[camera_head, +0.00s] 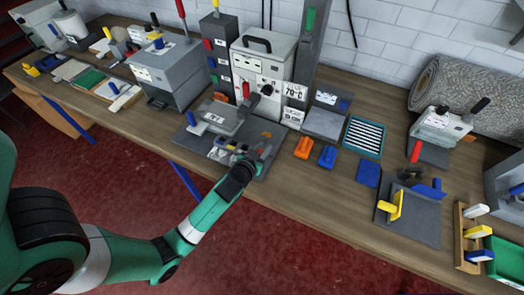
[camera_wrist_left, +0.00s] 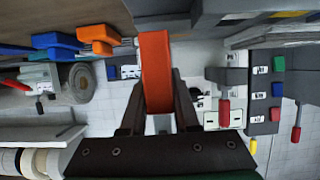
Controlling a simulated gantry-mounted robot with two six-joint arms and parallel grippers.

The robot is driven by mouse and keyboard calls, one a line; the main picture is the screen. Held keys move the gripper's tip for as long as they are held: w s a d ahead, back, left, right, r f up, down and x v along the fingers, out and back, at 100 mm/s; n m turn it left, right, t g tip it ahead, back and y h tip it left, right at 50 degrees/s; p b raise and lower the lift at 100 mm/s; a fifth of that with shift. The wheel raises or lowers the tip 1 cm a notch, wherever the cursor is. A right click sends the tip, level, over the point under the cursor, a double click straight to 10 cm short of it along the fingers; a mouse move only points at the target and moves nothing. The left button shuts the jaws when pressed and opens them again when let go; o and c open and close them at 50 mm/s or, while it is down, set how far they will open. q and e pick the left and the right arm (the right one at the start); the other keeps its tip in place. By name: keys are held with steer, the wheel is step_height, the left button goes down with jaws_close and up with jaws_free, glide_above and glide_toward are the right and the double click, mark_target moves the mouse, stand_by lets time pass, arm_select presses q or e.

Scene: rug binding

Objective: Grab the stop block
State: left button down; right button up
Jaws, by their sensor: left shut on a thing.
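My left gripper (camera_head: 255,158) is over the front right part of the dark base plate (camera_head: 277,138) of the middle machine. In the left wrist view, the left gripper (camera_wrist_left: 158,108) is shut on an orange-red block (camera_wrist_left: 155,62), which looks like the stop block. The block stands out lengthwise between the two dark fingers. In the head view my gripper mostly hides it. I cannot tell whether the block still touches the plate. My right gripper is in neither view.
Right of the plate lie an orange block (camera_head: 304,147) and a blue block (camera_head: 327,157). A grey press (camera_head: 240,117) with a blue knob stands left of my gripper. The white control box (camera_head: 262,70) with a red lever stands behind. Bare wood shows along the front edge.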

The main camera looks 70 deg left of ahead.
arm_select(q)
steer(key=w+d+r+p, duration=0.1)
steer(key=d+r+p, duration=0.8)
steer(key=d, duration=0.4)
steer(key=shift+w+d+p, duration=0.25)
steer(key=shift+p, duration=0.35)
